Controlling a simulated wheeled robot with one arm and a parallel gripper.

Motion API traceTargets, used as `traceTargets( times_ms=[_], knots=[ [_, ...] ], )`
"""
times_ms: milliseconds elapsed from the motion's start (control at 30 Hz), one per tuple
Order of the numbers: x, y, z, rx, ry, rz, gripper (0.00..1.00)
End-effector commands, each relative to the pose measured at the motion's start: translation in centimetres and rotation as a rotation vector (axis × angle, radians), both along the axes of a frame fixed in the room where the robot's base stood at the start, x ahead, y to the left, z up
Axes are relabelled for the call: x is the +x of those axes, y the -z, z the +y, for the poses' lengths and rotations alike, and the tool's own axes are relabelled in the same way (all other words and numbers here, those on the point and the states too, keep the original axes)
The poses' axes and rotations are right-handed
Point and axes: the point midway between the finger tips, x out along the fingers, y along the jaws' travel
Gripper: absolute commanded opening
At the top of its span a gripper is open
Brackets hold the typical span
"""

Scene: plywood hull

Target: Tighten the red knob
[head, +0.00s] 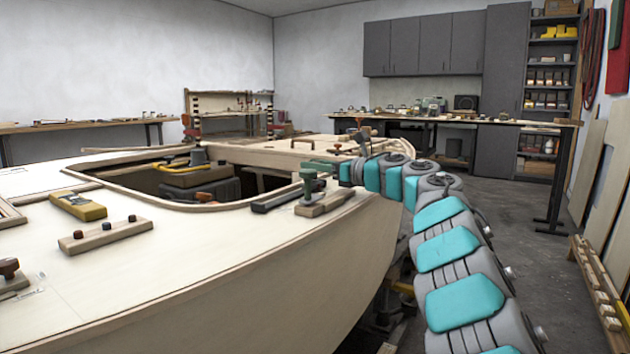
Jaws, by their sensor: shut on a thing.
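My gripper (309,183) is at the end of my arm, over the right edge of the pale plywood hull. Its green fingers point down at a light wooden block (328,205) on the deck. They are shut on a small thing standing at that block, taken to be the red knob. The fingers hide it almost wholly, and its colour does not show. How far it is turned cannot be told.
A dark bar (276,200) lies just left of the block. A wooden strip with dark pegs (106,236) and a yellow tool (78,206) lie on the left deck. An orange-brown knob (204,197) sits at the cockpit opening.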

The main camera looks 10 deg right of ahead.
Motion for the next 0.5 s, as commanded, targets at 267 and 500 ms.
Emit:
traceTargets(
  times_ms=[267,500],
  knots=[
    [-0.1,0.41,0.16,-0.003,0.141,0.0,0.0],
    [-0.1,0.14,0.21,-0.004,0.294,-0.001,0.0]
  ],
)
